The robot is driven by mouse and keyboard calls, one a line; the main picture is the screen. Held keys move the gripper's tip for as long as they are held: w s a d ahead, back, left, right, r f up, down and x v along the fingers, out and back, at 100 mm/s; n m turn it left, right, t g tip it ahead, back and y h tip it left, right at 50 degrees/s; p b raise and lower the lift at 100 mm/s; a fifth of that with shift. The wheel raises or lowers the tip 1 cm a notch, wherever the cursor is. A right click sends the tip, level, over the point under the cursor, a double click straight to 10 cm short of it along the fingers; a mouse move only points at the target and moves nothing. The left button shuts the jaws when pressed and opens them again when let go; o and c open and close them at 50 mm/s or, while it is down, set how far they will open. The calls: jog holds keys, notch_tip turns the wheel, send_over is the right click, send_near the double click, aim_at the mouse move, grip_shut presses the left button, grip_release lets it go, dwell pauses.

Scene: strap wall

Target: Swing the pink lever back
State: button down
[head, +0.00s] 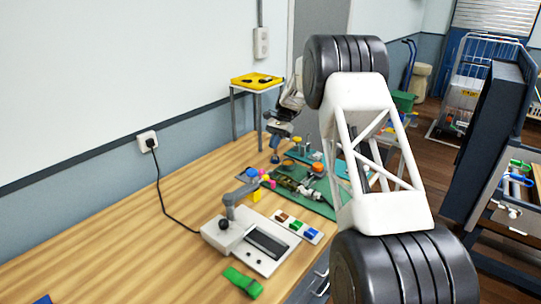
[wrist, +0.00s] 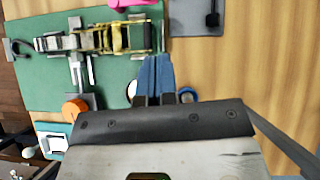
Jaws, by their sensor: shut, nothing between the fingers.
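The pink lever (wrist: 134,3) shows only as a piece at the top edge of the wrist view, just past the end of a metal ratchet and strap assembly. In the head view, a small pink part (head: 271,184) sits at the near left end of the green board. My gripper (wrist: 155,57) is shut and empty, its blue fingers pointing toward the pink piece with a visible gap in the picture. In the head view, its blue fingertips (head: 275,158) are over the board's far left part. Most of the lever is out of the wrist view.
The green board (wrist: 35,80) bears the metal strap assembly (wrist: 85,40) and an orange knob (wrist: 75,108). A grey device (head: 232,232) with a lever stands nearer on the wooden table. A green block (head: 243,281) lies in front. The left tabletop (head: 110,240) is mostly clear.

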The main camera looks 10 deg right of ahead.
jog(key=shift+v, duration=2.05)
jog(key=shift+a, duration=0.1)
jog(key=s+d+r+n+t+h, duration=0.1)
jog(key=s+r, duration=0.5)
jog(key=s, duration=0.4)
jog(key=s+r+n+t+h, duration=0.1)
jog(key=s+r+t, duration=0.1)
jog(key=s+r, duration=0.65)
jog(key=s+d+r+n+t+h, duration=0.1)
jog(key=s+r, duration=0.3)
jog(key=s, duration=0.9)
jog(key=s+d+f+n+t+h, duration=0.1)
jog(key=s+f+n+t, duration=0.1)
jog(key=s, duration=1.5)
jog(key=s+d+f+n+t+h, duration=0.1)
jog(key=s+f, duration=0.3)
jog(key=s, duration=1.4)
jog(key=shift+s+n+t, duration=0.25)
jog(key=shift+n+t, duration=0.55)
